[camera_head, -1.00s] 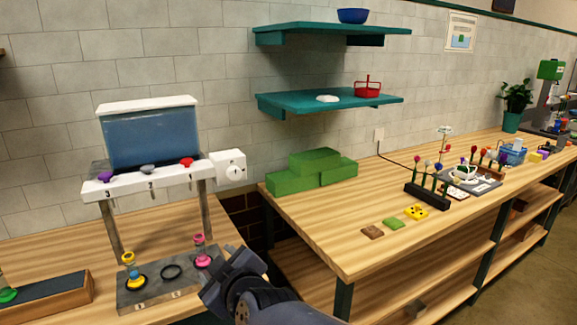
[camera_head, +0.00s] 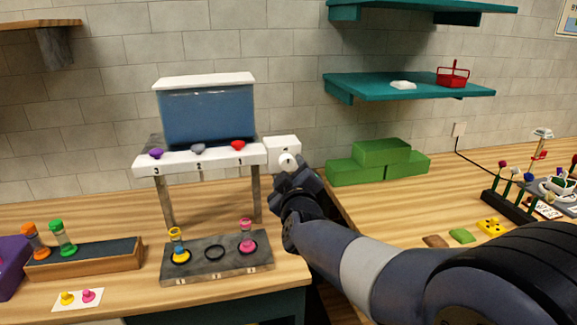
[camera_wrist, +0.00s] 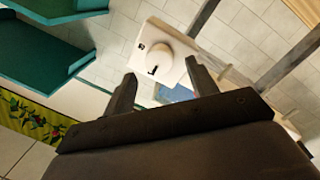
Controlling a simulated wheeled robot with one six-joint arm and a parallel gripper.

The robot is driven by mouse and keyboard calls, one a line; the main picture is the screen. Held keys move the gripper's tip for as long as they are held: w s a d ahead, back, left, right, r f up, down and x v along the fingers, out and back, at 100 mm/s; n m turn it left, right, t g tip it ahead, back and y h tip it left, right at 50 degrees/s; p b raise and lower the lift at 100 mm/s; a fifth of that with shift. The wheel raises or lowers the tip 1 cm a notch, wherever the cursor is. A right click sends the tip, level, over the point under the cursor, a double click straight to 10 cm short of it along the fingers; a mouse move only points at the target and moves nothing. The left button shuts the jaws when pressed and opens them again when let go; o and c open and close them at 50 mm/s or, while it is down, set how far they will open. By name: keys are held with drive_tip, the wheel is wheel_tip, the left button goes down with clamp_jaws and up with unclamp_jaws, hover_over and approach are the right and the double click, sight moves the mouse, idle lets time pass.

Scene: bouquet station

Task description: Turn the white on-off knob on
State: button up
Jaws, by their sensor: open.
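The white on-off knob (camera_head: 287,161) is a round dial on a white box (camera_head: 281,147) at the right end of the water dispenser's shelf. My gripper (camera_head: 290,178) is just in front of and below the knob in the head view. In the wrist view my gripper (camera_wrist: 158,85) is open, its two fingers spread and empty. The knob lies beyond the fingertips, roughly between them. I cannot tell whether a finger touches it.
The dispenser tank (camera_head: 207,115) has purple, grey and red taps on a numbered shelf (camera_head: 205,160). A grey base (camera_head: 217,262) with yellow and pink vials stands below. Green blocks (camera_head: 378,162) lie to the right. A teal shelf (camera_head: 410,84) hangs above.

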sight(287, 162)
drive_tip(key=shift+w+a, duration=0.15)
drive_tip(key=shift+w, duration=0.55)
drive_tip(key=shift+w+a, duration=0.1)
drive_tip(key=shift+w, duration=0.55)
drive_tip(key=shift+c, duration=0.5)
drive_tip(key=c, duration=0.9)
